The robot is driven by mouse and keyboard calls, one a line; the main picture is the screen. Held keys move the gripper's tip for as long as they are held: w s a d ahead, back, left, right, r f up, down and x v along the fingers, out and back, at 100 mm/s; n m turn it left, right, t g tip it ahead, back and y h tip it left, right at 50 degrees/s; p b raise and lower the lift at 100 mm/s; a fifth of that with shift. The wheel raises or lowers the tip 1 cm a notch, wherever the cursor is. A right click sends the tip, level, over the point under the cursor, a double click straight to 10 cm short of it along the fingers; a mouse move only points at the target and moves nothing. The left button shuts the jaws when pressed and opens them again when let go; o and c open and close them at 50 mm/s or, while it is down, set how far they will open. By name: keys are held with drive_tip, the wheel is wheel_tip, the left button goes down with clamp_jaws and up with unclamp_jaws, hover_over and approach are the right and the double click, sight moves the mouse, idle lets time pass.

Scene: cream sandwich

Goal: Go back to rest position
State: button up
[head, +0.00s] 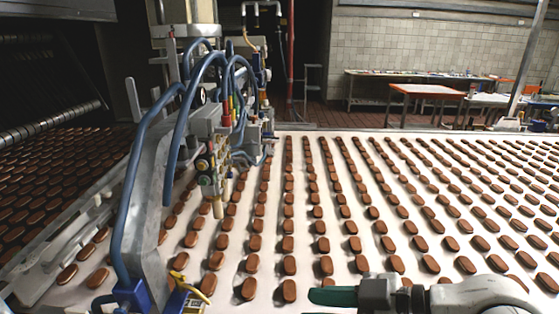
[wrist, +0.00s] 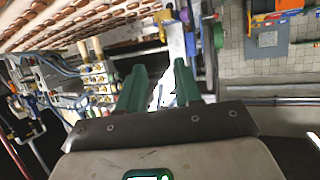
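My gripper (head: 333,296) shows at the bottom of the head view, with a green finger pointing left over the conveyor's near edge. In the wrist view my gripper (wrist: 158,78) has two green fingers standing apart with a clear gap. It is open and nothing is held between the fingers. In the head view the fingers overlap, so only one shows clearly. Brown oval biscuits (head: 289,290) lie in rows on the pale conveyor belt (head: 310,262), close to the green finger. Biscuits also show at the upper left of the wrist view (wrist: 88,20).
A machine with blue hoses (head: 205,150) and a grey metal frame (head: 145,215) stands over the belt's left side. A dark rack of biscuits (head: 50,170) lies further left. Tables (head: 425,90) stand beyond the belt near a tiled wall. The air above the belt's right side is clear.

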drive_tip(key=s+d+f+m+h, duration=0.3)
drive_tip(key=d+f+m, duration=0.15)
drive_tip(key=f, duration=0.55)
drive_tip(key=s+d+f+m+h, duration=0.35)
drive_tip(key=d+f, duration=0.25)
drive_tip(key=f, duration=0.3)
drive_tip(key=s+d+f+m+g+h, duration=0.2)
drive_tip(key=s+d+f, duration=0.3)
drive_tip(key=s, duration=0.3)
drive_tip(key=s+d+f+m+g+h, duration=0.2)
drive_tip(key=s+d+f+m+h, duration=0.2)
drive_tip(key=s+d+f, duration=0.2)
drive_tip(key=shift+s, duration=1.05)
drive_tip(key=shift+o, duration=0.4)
drive_tip(key=shift+f, duration=0.1)
